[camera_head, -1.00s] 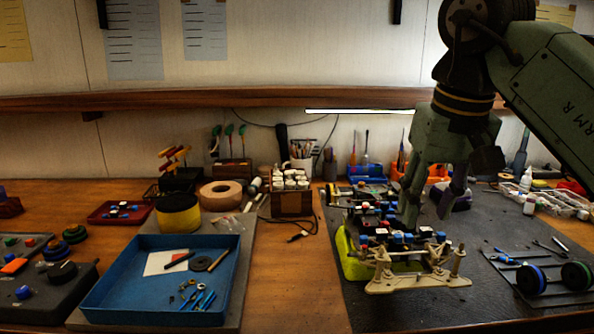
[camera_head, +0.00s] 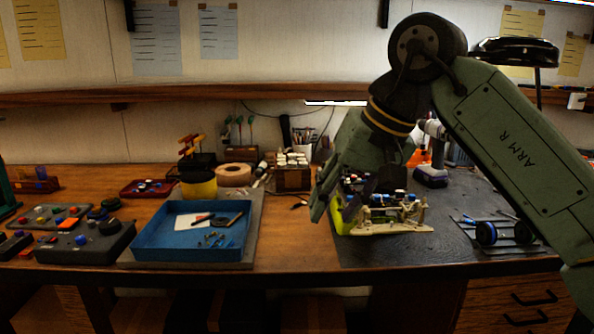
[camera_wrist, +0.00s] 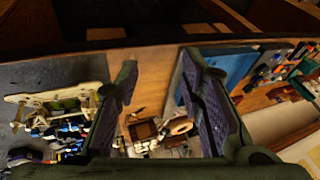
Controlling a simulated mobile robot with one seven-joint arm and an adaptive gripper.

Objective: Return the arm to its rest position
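My green arm (camera_head: 515,140) comes in from the right in the head view and bends down at a dark joint. My gripper (camera_head: 338,206) hangs tilted in front of the racecar chassis. In the wrist view my gripper (camera_wrist: 157,66) has its two fingers wide apart with nothing between them. The cream and lime-green chassis (camera_head: 385,229) sits on the dark mat, partly hidden by my gripper. It also shows at the left of the wrist view (camera_wrist: 62,98), apart from the fingers.
A blue tray (camera_head: 150,252) with small parts lies left of my gripper. Blue-hubbed wheels (camera_head: 487,234) lie on the mat at the right. A wooden block holder (camera_head: 292,180) stands behind. The bench edge (camera_head: 300,271) and drawers are in front. A black lamp (camera_head: 514,52) hangs upper right.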

